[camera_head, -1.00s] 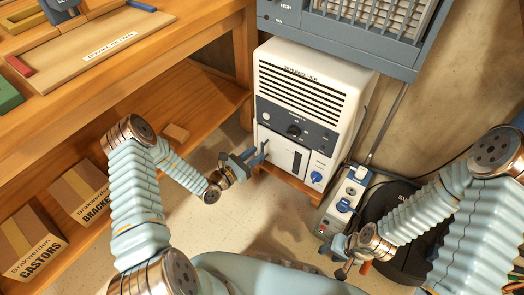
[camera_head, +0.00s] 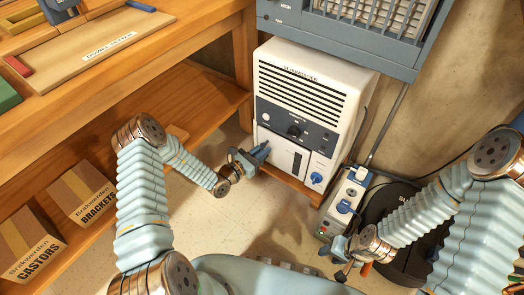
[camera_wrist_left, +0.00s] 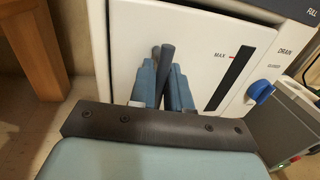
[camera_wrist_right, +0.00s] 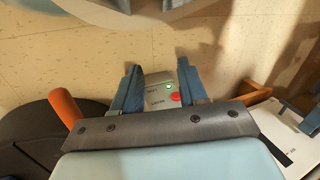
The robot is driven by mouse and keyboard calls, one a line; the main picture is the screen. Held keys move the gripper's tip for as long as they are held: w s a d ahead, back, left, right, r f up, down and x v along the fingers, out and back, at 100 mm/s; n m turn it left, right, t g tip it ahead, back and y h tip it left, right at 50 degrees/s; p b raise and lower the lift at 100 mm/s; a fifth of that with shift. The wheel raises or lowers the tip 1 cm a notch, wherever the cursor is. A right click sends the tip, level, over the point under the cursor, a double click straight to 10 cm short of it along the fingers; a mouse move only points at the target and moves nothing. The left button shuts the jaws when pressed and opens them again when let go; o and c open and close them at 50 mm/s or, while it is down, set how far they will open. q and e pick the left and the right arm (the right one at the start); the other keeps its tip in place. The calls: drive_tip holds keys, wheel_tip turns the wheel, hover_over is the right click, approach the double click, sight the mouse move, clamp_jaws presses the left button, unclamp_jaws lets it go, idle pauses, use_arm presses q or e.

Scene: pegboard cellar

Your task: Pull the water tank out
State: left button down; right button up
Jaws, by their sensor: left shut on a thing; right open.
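The water tank (camera_head: 283,154) is the white lower front of a white dehumidifier (camera_head: 309,85). It has a dark vertical level window, marked MAX in the left wrist view (camera_wrist_left: 232,78). My left gripper (camera_head: 264,150) is at the tank's left front. In the left wrist view its blue fingers are shut on a dark upright bar handle (camera_wrist_left: 166,68) on the tank front. My right gripper (camera_head: 334,262) is open and empty, low in front of the power strip.
A power strip (camera_head: 346,199) with a blue plug stands right of the dehumidifier. A black round object (camera_head: 388,225) lies beside it, partly behind my right arm. A wooden bench (camera_head: 160,55) with boxes below stands left. The floor (camera_head: 240,225) before the tank is clear.

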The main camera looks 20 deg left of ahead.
use_arm(q)
drive_tip(key=s+d+p+v, duration=0.1)
drive_tip(key=p+v, duration=0.3)
drive_tip(key=v, duration=1)
drive_tip(key=shift+s+d, duration=0.3)
drive_tip(key=shift+d, duration=0.3)
drive_tip(key=shift+f, duration=0.15)
drive_tip(key=c, duration=1.3)
unclamp_jaws()
drive_tip(key=v, duration=1.3)
drive_tip(key=shift+s+a+p, duration=0.25)
drive_tip(key=shift+s+p, duration=0.05)
